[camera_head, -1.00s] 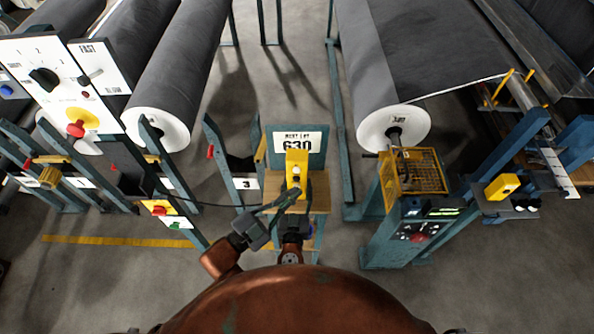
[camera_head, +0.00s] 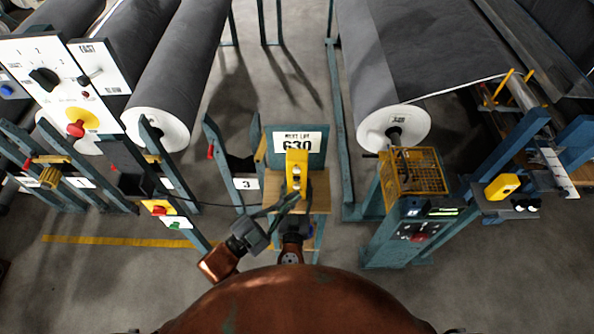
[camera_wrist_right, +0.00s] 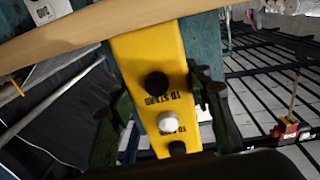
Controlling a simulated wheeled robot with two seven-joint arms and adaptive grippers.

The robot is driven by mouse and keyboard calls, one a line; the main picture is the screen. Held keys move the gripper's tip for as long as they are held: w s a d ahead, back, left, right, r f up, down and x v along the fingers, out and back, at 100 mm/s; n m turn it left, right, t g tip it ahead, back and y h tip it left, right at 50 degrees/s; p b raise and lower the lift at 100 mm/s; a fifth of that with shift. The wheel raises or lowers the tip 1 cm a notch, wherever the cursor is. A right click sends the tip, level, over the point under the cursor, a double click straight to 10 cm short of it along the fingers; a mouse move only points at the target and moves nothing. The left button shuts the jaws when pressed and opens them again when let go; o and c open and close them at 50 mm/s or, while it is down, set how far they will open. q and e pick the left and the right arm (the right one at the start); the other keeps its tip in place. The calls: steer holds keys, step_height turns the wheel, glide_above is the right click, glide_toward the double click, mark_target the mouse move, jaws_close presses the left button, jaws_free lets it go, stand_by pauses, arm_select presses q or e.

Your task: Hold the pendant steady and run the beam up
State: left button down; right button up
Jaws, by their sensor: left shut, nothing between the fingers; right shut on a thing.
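The yellow pendant (camera_head: 297,160) stands upright before the "630" lot board in the head view. In the right wrist view the pendant (camera_wrist_right: 150,50) shows black and white buttons and "TO STAND" lettering. My right gripper (camera_wrist_right: 158,115) is shut on it, one finger along each side; in the head view this gripper (camera_head: 293,215) is partly hidden behind the left one. My left gripper (camera_head: 290,197) is shut and empty, its tips close to the pendant's lower end; whether they touch cannot be told. Large grey rolls stand behind, one left (camera_head: 185,70) and one right (camera_head: 370,70).
The lot board (camera_head: 316,140) stands behind the pendant on a small wooden-topped stand (camera_head: 318,195). A control panel (camera_head: 50,75) with knobs is at left. A yellow wire cage (camera_head: 415,170) and control post (camera_head: 400,240) stand at right. A dark cable (camera_head: 215,206) runs leftward from the pendant area.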

stand_by(0.4)
steer(key=o, duration=1.8)
